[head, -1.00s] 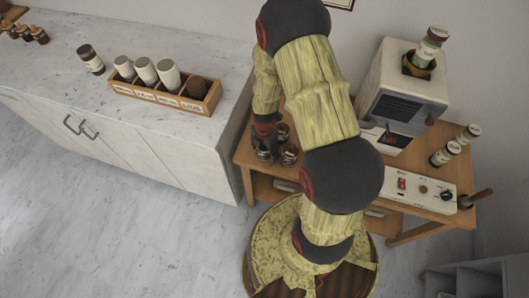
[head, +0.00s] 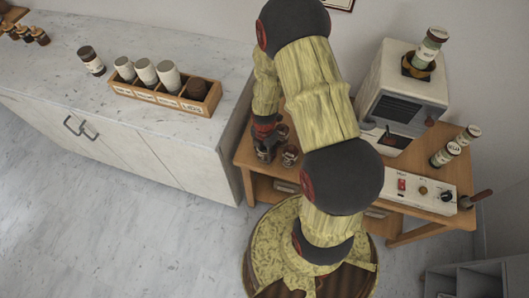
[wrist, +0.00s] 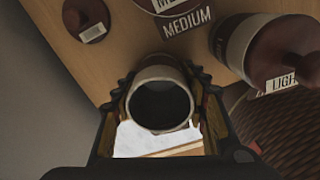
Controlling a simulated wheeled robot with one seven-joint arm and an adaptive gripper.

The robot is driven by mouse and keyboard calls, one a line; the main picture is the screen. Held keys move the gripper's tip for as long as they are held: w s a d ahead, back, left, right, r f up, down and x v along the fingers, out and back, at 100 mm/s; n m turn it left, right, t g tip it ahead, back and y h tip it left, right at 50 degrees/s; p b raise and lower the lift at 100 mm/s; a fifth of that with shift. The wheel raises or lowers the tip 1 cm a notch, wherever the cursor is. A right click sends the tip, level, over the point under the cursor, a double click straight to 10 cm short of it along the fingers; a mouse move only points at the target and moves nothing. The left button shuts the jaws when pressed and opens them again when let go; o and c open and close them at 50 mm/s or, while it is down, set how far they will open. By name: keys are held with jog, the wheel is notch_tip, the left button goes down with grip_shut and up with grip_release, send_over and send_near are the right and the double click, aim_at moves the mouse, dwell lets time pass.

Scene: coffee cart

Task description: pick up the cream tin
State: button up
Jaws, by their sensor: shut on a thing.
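My gripper (wrist: 163,118) is shut on the cream tin (wrist: 137,101), a round thing with a pale cream rim and a dark round end facing the wrist camera. A finger lies on each side of it. In the head view, my gripper (head: 265,148) is low over the left end of the wooden table, and I cannot make out the tin clearly there. A jar with a brown knobbed lid and a LIGHT label (wrist: 270,48) stands close to the right of the held tin.
Other jars (head: 289,157) stand beside my gripper on the wooden table (head: 243,158). A coffee machine (head: 400,95) and a control box (head: 425,190) stand to the right. A wooden crate (head: 160,101) with several tins is on the marble counter (head: 120,125) at left.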

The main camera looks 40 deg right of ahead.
jog(key=shift+c, duration=1.1)
